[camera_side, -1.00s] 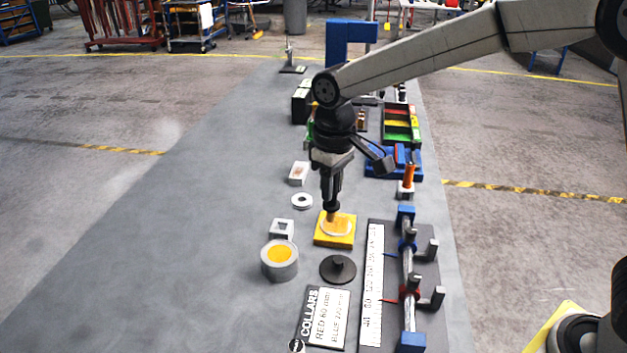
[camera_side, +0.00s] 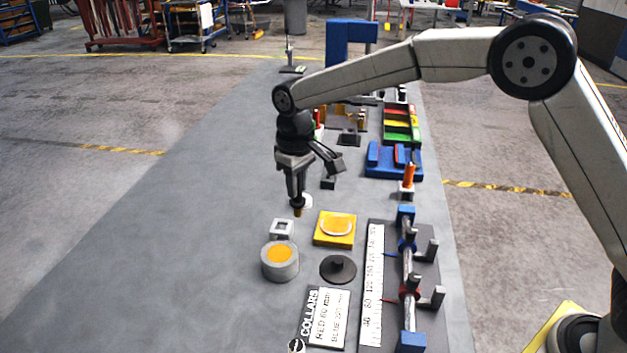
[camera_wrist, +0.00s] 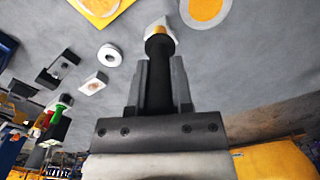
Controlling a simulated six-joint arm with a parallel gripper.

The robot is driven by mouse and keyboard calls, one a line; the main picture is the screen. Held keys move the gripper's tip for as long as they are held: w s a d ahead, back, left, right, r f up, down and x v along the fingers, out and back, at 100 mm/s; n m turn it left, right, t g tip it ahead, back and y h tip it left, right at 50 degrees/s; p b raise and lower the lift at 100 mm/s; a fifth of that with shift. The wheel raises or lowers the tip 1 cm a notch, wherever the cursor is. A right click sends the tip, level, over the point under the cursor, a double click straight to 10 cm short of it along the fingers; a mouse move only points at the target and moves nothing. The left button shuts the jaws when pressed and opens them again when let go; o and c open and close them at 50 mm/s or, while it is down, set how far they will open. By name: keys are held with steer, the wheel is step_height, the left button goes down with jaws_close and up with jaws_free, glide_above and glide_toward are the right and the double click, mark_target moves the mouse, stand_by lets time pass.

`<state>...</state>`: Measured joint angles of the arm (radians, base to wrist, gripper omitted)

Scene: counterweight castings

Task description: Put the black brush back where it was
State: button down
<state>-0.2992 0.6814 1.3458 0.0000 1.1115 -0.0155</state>
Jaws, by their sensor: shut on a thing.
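My gripper (camera_side: 297,196) is shut on the black brush (camera_wrist: 159,75), around its dark handle. The brush points down and its yellow-orange tip (camera_side: 298,212) shows below the fingers in the side view, above the bench. A small pale grey square holder (camera_side: 281,229) with an opening stands just in front and to the left of the tip. In the wrist view, the holder (camera_wrist: 158,22) lies partly hidden behind the brush tip. The yellow plate (camera_side: 335,241) with a pale round patch is to the right. A grey round pot (camera_side: 280,264) with orange contents stands in front of the holder.
A black knobbed disc (camera_side: 338,269) lies right of the pot. A white ring (camera_wrist: 109,55) and white block (camera_wrist: 92,82) lie behind the gripper. The collar rack (camera_side: 407,285) and ruler (camera_side: 372,290) fill the right. The bench's left side is clear.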

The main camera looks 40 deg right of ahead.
steer(key=w+a+f, duration=0.1)
steer(key=w+f, duration=0.3)
steer(key=f, duration=0.1)
steer(key=shift+w+f, duration=0.25)
steer(key=shift+w, duration=0.15)
steer(key=shift+a, duration=0.1)
steer(key=shift+w+f, duration=0.15)
steer(key=shift+f, duration=0.8)
steer(key=shift+w+f, duration=0.1)
steer(key=shift+f, duration=0.8)
steer(key=shift+f, duration=0.3)
steer(key=c, duration=0.5)
jaws_free()
steer(key=shift+r, duration=0.15)
step_height(320, 180, up, 12)
steer(key=shift+r, duration=0.15)
